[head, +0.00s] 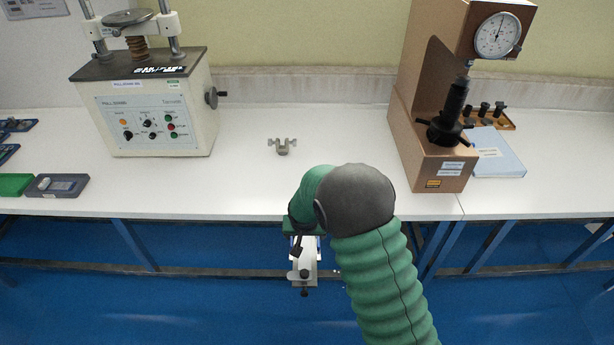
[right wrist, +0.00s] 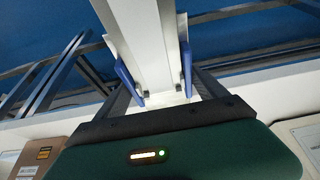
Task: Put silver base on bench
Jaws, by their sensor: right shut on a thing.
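The silver base (head: 303,270) is a long pale metal piece with a small dark knob at its lower end. My right gripper (head: 304,240) is shut on it and holds it in front of the bench's front edge, over the blue floor. In the right wrist view the silver base (right wrist: 148,40) runs between the blue fingers of the right gripper (right wrist: 158,76). The white bench (head: 240,185) spans the head view behind my arm. My right arm hides part of the bench edge. My left gripper is not in view.
A small grey winged metal part (head: 282,147) lies on the bench's middle. A pull tester (head: 150,110) stands at left, a brown hardness tester (head: 430,120) at right. A grey case (head: 57,185) lies at the left front. Bench around the grey part is clear.

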